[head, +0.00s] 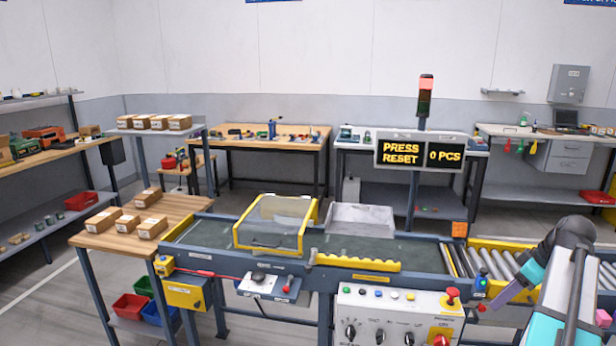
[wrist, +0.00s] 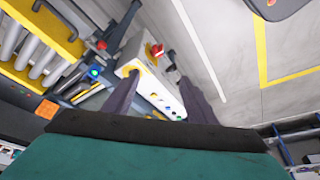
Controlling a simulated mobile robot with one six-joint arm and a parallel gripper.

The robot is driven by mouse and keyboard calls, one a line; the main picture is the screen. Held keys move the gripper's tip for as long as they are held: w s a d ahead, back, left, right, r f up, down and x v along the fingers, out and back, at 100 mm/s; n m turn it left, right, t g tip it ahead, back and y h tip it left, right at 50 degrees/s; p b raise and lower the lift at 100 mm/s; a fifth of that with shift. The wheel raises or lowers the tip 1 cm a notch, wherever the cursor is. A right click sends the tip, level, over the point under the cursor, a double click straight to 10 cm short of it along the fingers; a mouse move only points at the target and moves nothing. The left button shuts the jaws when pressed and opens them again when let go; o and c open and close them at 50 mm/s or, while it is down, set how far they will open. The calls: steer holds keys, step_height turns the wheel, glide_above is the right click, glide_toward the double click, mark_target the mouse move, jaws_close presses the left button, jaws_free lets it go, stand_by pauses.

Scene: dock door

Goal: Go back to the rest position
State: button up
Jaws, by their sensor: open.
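My gripper (head: 492,300) is at the right in the head view, in front of the roller section of the conveyor. In the wrist view my gripper (wrist: 160,76) shows two dark purple fingers, spread apart with nothing between them. The white control panel (wrist: 163,95) lies beyond the fingers in that view, with its red knob near the top. In the head view the control panel (head: 372,299) stands to the left of my gripper. I see no contact between the fingers and anything.
The conveyor belt (head: 390,247) carries a yellow-framed clear guard (head: 272,224). Rollers (head: 497,264) with yellow rails lie close behind my gripper. A display (head: 419,154) reads PRESS RESET and 0 PCS, under a signal tower (head: 425,95) lit red. Cartons (head: 127,223) sit on the left table.

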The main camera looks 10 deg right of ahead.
steer(key=w+a+f+n+g+y, duration=0.2)
steer(key=w+a+f, duration=0.1)
steer(key=a+f, duration=0.85)
steer(key=w+a+f+n+g+y, duration=0.15)
steer(key=w+a+f, duration=0.25)
steer(key=a+f, duration=0.8)
steer(key=s+a+f+g, duration=0.2)
steer(key=s+a+f, duration=0.2)
steer(key=a+f, duration=0.35)
steer(key=s+a+f+g, duration=0.2)
steer(key=s+a+f, duration=0.2)
steer(key=a+f, duration=0.4)
steer(key=s+a+f+m+g+h, duration=0.1)
steer(key=s+a+f+m+h, duration=0.1)
steer(key=s+f, duration=0.5)
steer(key=s+a+f+m+h, duration=0.3)
steer(key=s+a+f+m, duration=0.2)
steer(key=s, duration=0.8)
step_height(320, 180, down, 3)
steer(key=shift+s+a+f+m+g, duration=0.1)
steer(key=shift+s+a+m+g, duration=0.2)
steer(key=shift+m, duration=0.55)
